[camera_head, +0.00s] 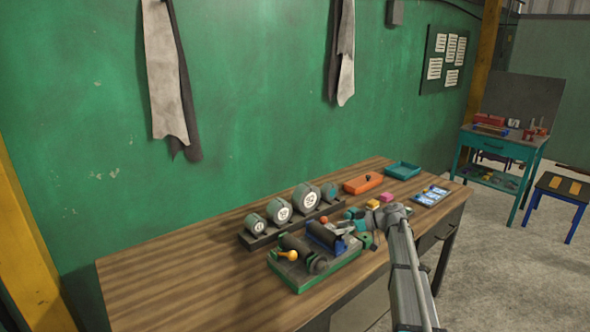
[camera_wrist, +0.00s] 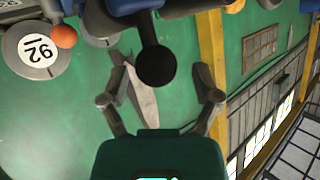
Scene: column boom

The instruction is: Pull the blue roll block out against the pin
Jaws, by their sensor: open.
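The blue roll block (camera_head: 325,236) sits in a fixture with a green base (camera_head: 318,276) on the wooden workbench. Beside it, to the left, is a dark roll with a yellow-orange ball knob. A dark bar with a round end (camera_wrist: 155,66) shows between and beyond the fingers, with blue parts (camera_wrist: 130,6) at the top edge. Contact cannot be told. The pin cannot be made out clearly.
A row of round numbered gauges (camera_head: 281,210) stands close behind the fixture. An orange tray (camera_head: 363,183), a teal tray (camera_head: 402,170) and a blue-and-white tray (camera_head: 431,196) lie to the right. The bench's left part is clear.

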